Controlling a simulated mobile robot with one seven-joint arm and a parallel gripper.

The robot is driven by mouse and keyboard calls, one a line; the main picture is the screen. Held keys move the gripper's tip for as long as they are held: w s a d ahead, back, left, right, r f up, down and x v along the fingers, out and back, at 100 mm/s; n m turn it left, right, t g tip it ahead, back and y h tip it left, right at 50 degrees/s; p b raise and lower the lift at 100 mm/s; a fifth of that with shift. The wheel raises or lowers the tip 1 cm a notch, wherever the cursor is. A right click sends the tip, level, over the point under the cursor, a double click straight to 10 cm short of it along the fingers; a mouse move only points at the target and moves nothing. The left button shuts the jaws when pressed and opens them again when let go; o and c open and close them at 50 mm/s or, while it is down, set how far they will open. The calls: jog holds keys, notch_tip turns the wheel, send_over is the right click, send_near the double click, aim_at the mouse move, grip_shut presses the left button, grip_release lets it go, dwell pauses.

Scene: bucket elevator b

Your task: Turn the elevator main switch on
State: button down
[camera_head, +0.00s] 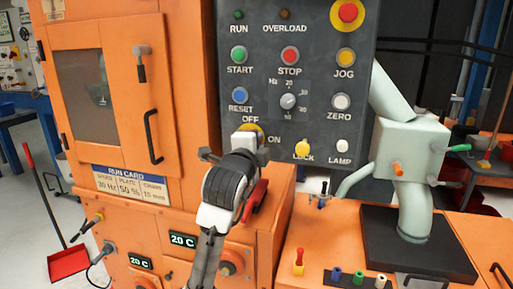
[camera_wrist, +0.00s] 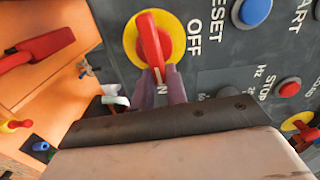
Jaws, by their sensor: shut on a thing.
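The main switch is a red lever on a yellow disc, on the dark control panel (camera_head: 240,60). In the head view only part of its yellow disc (camera_head: 249,129) shows behind my gripper (camera_head: 236,145). In the wrist view the red lever (camera_wrist: 149,42) lies over the disc, its lower end between the fingers of my gripper (camera_wrist: 160,86). My gripper is shut on that end.
Close by are the blue RESET button (camera_head: 238,96), a dial (camera_head: 288,101), the yellow LOCK knob (camera_head: 302,148) and the red STOP button (camera_head: 290,54). An orange cabinet door with a black handle (camera_head: 152,136) stands left. A red lever (camera_head: 255,201) sits below, beside my gripper.

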jog(key=shift+a+f+m, duration=0.1)
jog(key=shift+f+m, duration=0.05)
jog(key=shift+m, duration=0.45)
jog(key=c, duration=1.4)
grip_release()
jog(key=b+v, duration=0.1)
jog(key=v, duration=1.2)
jog(key=shift+s+b, duration=0.35)
jog(key=shift+b, duration=0.05)
jog(key=shift+a, duration=0.1)
